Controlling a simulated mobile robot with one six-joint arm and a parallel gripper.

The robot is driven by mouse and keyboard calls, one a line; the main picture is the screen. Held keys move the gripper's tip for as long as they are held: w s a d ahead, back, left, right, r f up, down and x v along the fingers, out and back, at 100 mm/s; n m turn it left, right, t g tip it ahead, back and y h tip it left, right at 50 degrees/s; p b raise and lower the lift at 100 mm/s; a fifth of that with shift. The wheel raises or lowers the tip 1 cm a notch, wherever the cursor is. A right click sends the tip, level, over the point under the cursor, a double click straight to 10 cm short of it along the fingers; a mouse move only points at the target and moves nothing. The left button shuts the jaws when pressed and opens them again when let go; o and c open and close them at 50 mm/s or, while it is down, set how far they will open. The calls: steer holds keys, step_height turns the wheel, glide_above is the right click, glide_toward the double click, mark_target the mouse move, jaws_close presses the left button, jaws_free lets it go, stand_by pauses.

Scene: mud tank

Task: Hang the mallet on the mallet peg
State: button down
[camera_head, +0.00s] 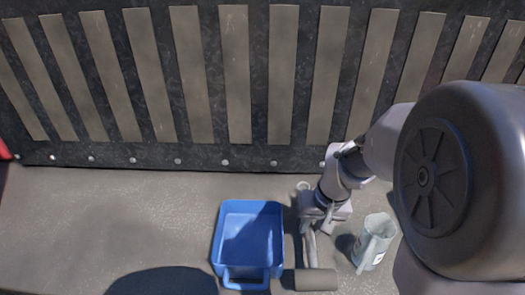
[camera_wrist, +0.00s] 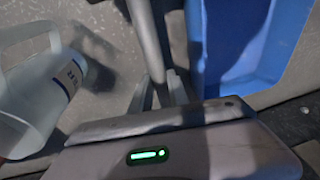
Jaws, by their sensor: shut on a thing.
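The mallet (camera_head: 316,280) has a dark cylindrical head and a grey handle. It shows beside the right side of the blue bin, its head toward the bottom of the head view. My gripper (camera_head: 318,226) is shut on the handle near its far end. In the wrist view the handle (camera_wrist: 148,40) runs up from between my fingers (camera_wrist: 160,92), and the mallet head is out of frame. I cannot tell whether the mallet touches the floor. A small pale ring (camera_head: 303,186) shows just beyond my gripper. I cannot make out a mallet peg in either view.
An empty-looking blue bin (camera_head: 222,240) stands close left of the mallet. A pale translucent jug (camera_head: 372,244) with a handle stands to the right; it also shows in the wrist view (camera_wrist: 30,100). A dark slatted wall (camera_head: 250,155) closes off the back. Floor at left is clear.

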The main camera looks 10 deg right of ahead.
mark_target(311, 225)
steer(key=shift+w+d+f, duration=0.15)
steer(key=shift+w, duration=0.3)
steer(key=shift+w+d+f, duration=0.1)
steer(key=shift+w+f, duration=0.05)
steer(key=shift+w, duration=0.25)
steer(key=x, duration=0.1)
steer(key=b+x, duration=0.1)
steer(key=x, duration=0.1)
steer(key=shift+s+f, duration=0.2)
steer(key=shift+s, duration=0.15)
steer(key=shift+r, duration=0.15)
steer(key=c, duration=1.3)
jaws_free()
